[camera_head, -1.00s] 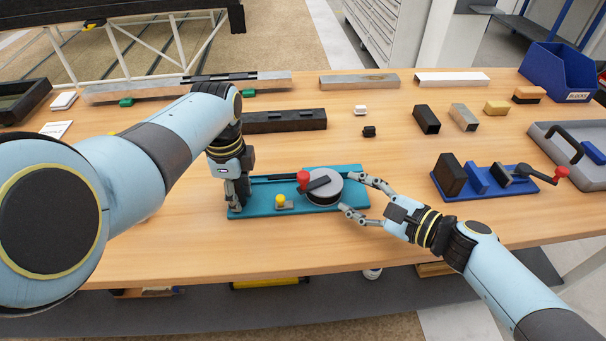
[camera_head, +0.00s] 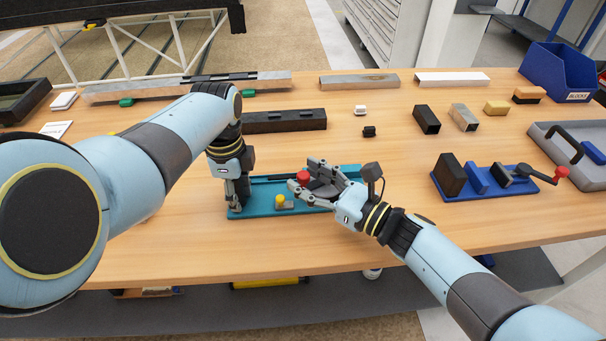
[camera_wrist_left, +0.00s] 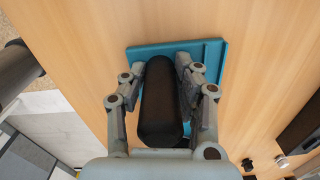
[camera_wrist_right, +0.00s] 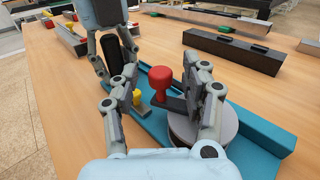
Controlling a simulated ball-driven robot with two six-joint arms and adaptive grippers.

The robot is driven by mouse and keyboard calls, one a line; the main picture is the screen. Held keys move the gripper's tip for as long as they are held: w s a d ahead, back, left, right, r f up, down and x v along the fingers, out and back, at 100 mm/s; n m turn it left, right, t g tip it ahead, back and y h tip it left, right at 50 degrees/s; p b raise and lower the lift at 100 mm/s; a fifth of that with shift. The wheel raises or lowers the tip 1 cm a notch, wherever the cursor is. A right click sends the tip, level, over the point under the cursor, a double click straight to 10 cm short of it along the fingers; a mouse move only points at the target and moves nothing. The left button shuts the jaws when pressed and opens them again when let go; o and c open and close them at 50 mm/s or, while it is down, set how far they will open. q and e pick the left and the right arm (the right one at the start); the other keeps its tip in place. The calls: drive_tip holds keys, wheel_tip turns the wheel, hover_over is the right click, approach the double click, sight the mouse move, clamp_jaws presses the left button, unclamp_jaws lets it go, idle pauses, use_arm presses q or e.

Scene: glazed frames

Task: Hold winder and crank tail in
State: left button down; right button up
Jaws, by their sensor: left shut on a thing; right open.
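The winder is a teal base (camera_head: 262,190) on the table, with a grey drum, a dark crank arm with a red knob (camera_head: 303,177) and a small yellow-topped knob (camera_head: 280,199). My left gripper (camera_head: 236,196) is shut on a black upright handle (camera_wrist_left: 160,105) at the base's left end. My right gripper (camera_head: 304,187) is open, with its fingers on either side of the red knob. The right wrist view shows the red knob (camera_wrist_right: 161,82) between the open fingers, and the grey drum (camera_wrist_right: 195,138) partly hidden behind one finger.
A blue fixture (camera_head: 485,184) with blocks and a red-knobbed crank stands to the right. A black bar (camera_head: 285,121) lies behind the winder. A grey tray (camera_head: 560,150) and blue bin (camera_head: 556,75) are at the right. The table's front is clear.

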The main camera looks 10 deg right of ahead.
drive_tip(key=shift+w+a, duration=0.45)
drive_tip(key=shift+a, duration=0.1)
clamp_jaws()
